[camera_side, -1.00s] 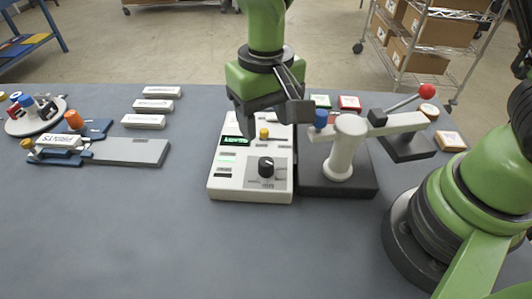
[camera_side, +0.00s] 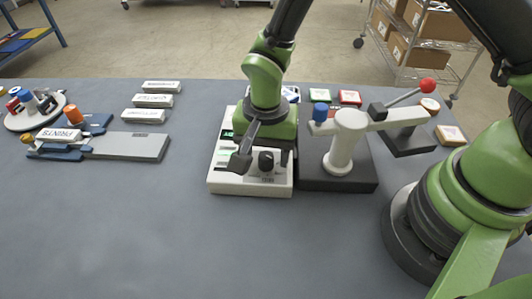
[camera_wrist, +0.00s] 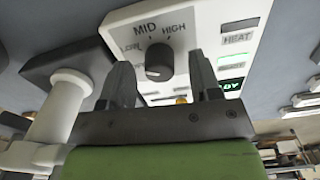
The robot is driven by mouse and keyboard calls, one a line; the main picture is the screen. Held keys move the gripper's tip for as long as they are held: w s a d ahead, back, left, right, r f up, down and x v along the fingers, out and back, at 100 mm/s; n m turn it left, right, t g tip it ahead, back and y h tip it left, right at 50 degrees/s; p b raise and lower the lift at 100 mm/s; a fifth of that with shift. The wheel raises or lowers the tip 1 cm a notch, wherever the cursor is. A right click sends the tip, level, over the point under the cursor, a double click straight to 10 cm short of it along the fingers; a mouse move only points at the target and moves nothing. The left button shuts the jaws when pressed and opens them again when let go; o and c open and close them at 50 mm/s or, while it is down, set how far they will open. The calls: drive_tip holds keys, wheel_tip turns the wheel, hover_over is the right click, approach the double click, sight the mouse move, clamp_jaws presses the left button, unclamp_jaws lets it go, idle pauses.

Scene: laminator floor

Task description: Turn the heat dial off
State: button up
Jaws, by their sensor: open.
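The heat dial is a black round knob (camera_side: 266,162) on the front part of a white control box (camera_side: 222,187). The wrist view shows the dial (camera_wrist: 159,60) with MID and HIGH printed beside it and another label, partly hidden, to the left. Which label its pointer faces is unclear. My gripper (camera_side: 262,160) is open, with one finger on each side of the dial. In the wrist view, my gripper (camera_wrist: 160,66) has visible gaps between both fingers and the knob.
A white post with an arm (camera_side: 346,145) stands on a dark base just right of the box. A red-knobbed lever (camera_side: 427,85) is beyond it. A green-lit READY panel (camera_wrist: 230,86) shows on the box. The table's front is clear.

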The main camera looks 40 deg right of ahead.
drive_tip(key=shift+f, duration=0.5)
drive_tip(key=shift+c, duration=0.5)
drive_tip(key=c, duration=0.8)
drive_tip(key=shift+c, duration=0.2)
drive_tip(key=shift+n, duration=0.4)
drive_tip(key=n, duration=0.4)
drive_tip(key=shift+n, duration=2.5)
